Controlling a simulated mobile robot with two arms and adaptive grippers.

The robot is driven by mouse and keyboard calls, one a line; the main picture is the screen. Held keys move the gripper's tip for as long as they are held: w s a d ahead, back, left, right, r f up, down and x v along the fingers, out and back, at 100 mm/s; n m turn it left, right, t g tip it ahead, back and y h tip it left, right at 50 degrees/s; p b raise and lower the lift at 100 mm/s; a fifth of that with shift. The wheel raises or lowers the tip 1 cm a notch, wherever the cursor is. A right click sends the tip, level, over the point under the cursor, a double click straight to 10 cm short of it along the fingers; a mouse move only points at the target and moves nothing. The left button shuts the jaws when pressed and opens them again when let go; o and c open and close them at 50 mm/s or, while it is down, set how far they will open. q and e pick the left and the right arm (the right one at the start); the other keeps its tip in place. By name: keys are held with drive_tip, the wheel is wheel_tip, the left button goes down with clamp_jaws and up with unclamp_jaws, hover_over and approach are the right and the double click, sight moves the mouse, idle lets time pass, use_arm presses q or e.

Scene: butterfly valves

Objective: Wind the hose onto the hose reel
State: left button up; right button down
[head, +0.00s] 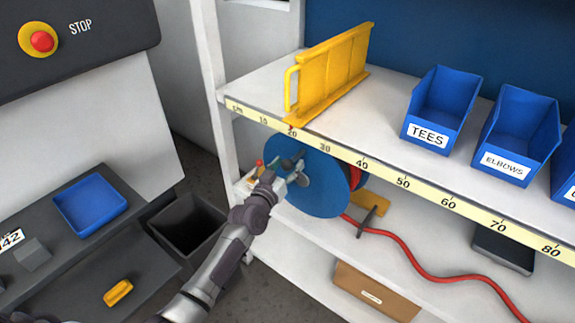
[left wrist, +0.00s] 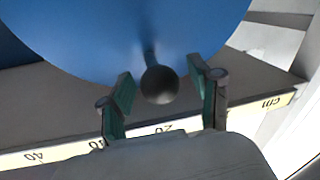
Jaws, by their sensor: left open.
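The hose reel (head: 320,195) has a blue disc facing me and stands on the lower shelf under the measuring strip. The red hose (head: 440,277) runs from behind the disc to the right along the shelf. My left gripper (head: 285,172) is in front of the disc's left part. In the left wrist view the blue disc (left wrist: 130,35) fills the top. A dark round crank knob (left wrist: 160,85) sits between the open fingers of my left gripper (left wrist: 164,100), with a gap on each side. My right gripper is out of view.
The upper shelf (head: 385,108) carries a yellow frame (head: 332,75) and blue bins marked TEES (head: 440,110) and ELBOWS (head: 520,135). Its front edge is just above my gripper. A cardboard box (head: 375,292) lies below the hose. A dark bin (head: 188,226) stands at the left.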

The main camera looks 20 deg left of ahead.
use_arm(q)
clamp_jaws()
idle(0.4)
